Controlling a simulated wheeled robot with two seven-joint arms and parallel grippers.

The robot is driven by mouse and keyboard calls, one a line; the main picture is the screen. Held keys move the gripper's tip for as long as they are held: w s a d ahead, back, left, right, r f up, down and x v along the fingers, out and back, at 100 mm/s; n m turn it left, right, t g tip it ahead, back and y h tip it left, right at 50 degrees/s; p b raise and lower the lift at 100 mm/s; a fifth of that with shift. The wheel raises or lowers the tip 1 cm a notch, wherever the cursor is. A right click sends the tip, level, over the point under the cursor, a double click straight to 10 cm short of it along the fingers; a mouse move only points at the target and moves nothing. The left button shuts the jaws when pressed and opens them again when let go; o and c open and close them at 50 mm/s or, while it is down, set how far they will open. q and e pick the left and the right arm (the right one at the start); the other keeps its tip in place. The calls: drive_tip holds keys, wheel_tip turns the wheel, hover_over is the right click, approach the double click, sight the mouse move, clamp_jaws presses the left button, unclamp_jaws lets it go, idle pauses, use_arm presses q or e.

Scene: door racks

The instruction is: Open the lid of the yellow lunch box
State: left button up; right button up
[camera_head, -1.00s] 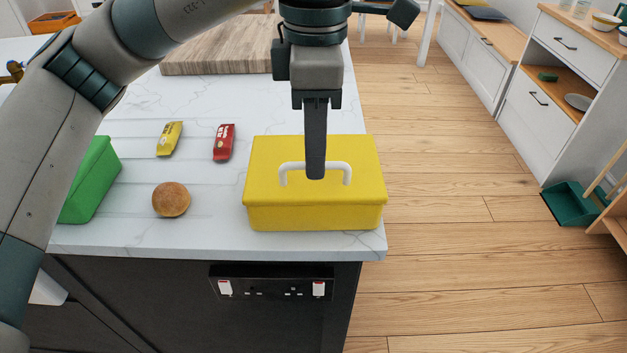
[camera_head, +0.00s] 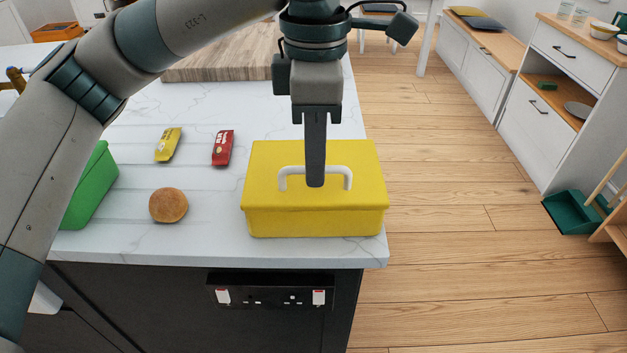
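The yellow lunch box (camera_head: 283,222) stands near the front right corner of the white marble counter. Its lid (camera_head: 350,158) is shut, with a white arched handle (camera_head: 347,176) on top. My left gripper (camera_head: 315,182) points down at the middle of the handle. I see it edge-on, so one finger hides the other and I cannot tell its opening or whether it grips the handle. My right gripper is not in view.
A yellow packet (camera_head: 168,145), a red packet (camera_head: 223,148) and a round bun (camera_head: 168,205) lie left of the box. A green container (camera_head: 92,188) stands farther left, partly behind my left arm. A wooden board (camera_head: 215,66) lies behind. Open floor lies right of the counter.

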use_arm(q)
drive_tip(key=shift+w+r, duration=0.1)
drive_tip(key=shift+r, duration=0.1)
drive_tip(key=shift+w+r, duration=0.15)
drive_tip(key=shift+r, duration=0.25)
drive_tip(key=shift+w+r, duration=0.1)
drive_tip(key=shift+r, duration=0.1)
idle(0.5)
drive_tip(key=shift+w+r+p, duration=0.3)
drive_tip(key=shift+r+p, duration=0.05)
drive_tip(key=shift+r, duration=0.2)
idle(0.3)
